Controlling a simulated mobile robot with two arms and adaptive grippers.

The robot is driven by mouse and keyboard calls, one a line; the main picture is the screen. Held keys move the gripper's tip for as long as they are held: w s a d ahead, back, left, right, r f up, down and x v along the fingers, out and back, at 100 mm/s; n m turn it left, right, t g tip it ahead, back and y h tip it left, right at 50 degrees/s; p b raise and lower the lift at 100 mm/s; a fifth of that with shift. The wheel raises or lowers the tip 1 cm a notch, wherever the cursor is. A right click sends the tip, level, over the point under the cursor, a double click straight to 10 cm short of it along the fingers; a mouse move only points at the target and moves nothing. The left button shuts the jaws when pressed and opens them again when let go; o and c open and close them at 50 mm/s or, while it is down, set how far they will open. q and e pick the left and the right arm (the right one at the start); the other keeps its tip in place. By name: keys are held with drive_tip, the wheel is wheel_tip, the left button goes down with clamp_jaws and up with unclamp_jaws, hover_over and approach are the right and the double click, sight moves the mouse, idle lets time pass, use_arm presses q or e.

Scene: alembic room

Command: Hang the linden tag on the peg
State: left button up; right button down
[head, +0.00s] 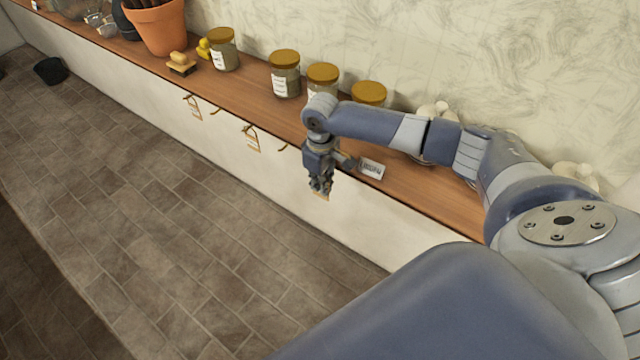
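My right gripper (321,188) hangs pointing down just in front of the shelf's front edge. Its fingers look shut on a small tan piece, which looks like the linden tag (322,197); only a little of it shows below the fingertips and no writing can be read. A bare brass peg (283,148) sticks out of the wall face under the shelf, left of the gripper. Another bare peg (215,111) is farther left. Two tan tags, one left (194,106) and one nearer (252,140), hang along the same row. My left gripper is not in view.
The wooden shelf (425,190) carries several jars with ochre lids (285,75), a terracotta pot (158,25) and a brush (181,64). The tiled floor (170,230) is clear nearby.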

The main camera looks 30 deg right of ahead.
drive_tip(key=shift+w+d+f, duration=0.1)
drive_tip(key=shift+w+d, duration=0.1)
drive_tip(key=shift+d, duration=0.3)
drive_tip(key=shift+w+d, duration=0.2)
drive_tip(key=shift+d, duration=0.3)
drive_tip(key=shift+d, duration=0.15)
drive_tip(key=shift+d+f, duration=0.15)
drive_tip(key=shift+w+d+f, duration=0.1)
drive_tip(key=shift+d+f, duration=0.2)
drive_tip(key=shift+d, duration=0.05)
